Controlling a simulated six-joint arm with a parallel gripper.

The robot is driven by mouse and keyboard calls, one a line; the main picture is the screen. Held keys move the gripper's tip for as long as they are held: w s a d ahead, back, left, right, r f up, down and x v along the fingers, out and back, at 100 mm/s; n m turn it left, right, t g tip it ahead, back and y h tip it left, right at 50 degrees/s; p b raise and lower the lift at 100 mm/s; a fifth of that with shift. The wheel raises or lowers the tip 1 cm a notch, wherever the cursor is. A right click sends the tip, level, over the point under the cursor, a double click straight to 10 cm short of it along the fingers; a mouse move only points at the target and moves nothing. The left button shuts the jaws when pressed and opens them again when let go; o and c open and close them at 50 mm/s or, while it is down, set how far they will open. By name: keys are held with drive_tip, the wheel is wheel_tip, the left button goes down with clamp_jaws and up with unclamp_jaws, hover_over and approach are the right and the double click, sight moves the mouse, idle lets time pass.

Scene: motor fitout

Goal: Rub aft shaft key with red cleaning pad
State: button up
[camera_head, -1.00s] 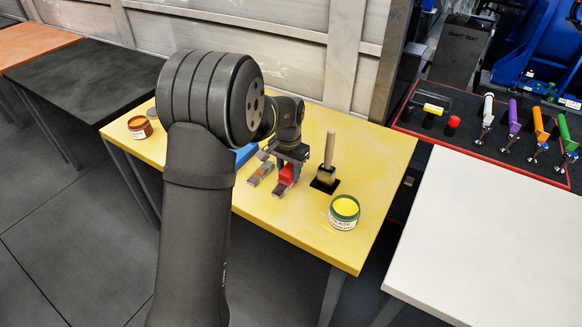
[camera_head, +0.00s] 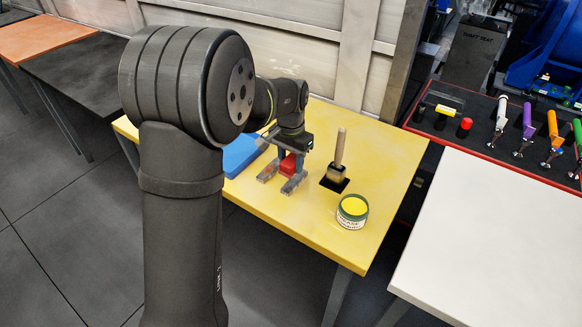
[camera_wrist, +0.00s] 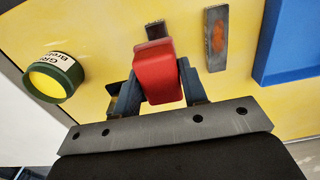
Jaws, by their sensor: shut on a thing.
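My gripper (camera_head: 289,166) is shut on the red cleaning pad (camera_head: 287,165), also large in the wrist view (camera_wrist: 157,70). Two grey metal keys lie on the yellow table. The left key (camera_head: 267,172) shows an orange-brown patch in the wrist view (camera_wrist: 217,38). The pad is over or just behind the right key (camera_head: 293,185); in the wrist view the dark end of this key (camera_wrist: 156,30) shows beyond the pad, the rest hidden. I cannot tell whether pad and key touch. No label shows which key is the aft one.
A green pot (camera_head: 352,211) with yellow contents stands on the yellow table (camera_head: 390,185), right of the gripper. A brush (camera_head: 339,150) stands upright on a dark base between them. A blue tray (camera_head: 238,155) lies left of the keys.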

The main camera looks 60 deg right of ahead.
drive_tip(key=shift+r, duration=1.2)
drive_tip(key=w+a+f+n, duration=0.1)
drive_tip(key=w+a, duration=0.2)
drive_tip(key=w, duration=0.2)
drive_tip(key=w+a+f+n, duration=0.2)
drive_tip(key=w+a, duration=0.1)
drive_tip(key=w, duration=0.1)
drive_tip(key=w+a+f+n, duration=0.1)
drive_tip(key=w+a, duration=0.1)
drive_tip(key=w, duration=0.3)
drive_tip(key=shift+w+a+f, duration=0.3)
drive_tip(key=shift+a+f, duration=0.05)
drive_tip(key=shift+a, duration=0.05)
drive_tip(key=w+a+f+n, duration=0.3)
drive_tip(key=w+a, duration=0.2)
drive_tip(key=a, duration=0.5)
drive_tip(key=w+a+f+n, duration=0.3)
drive_tip(key=w+a, duration=0.3)
drive_tip(key=a, duration=0.3)
drive_tip(key=w+a+f+n, duration=0.3)
drive_tip(key=w+a+f, duration=0.15)
drive_tip(key=a, duration=0.55)
drive_tip(key=a+f+n, duration=0.3)
drive_tip(key=a+n, duration=0.2)
drive_tip(key=a, duration=1.1)
drive_tip(key=shift+w+a+f, duration=0.15)
drive_tip(key=shift+w+f, duration=0.05)
drive_tip(key=shift+w, duration=0.1)
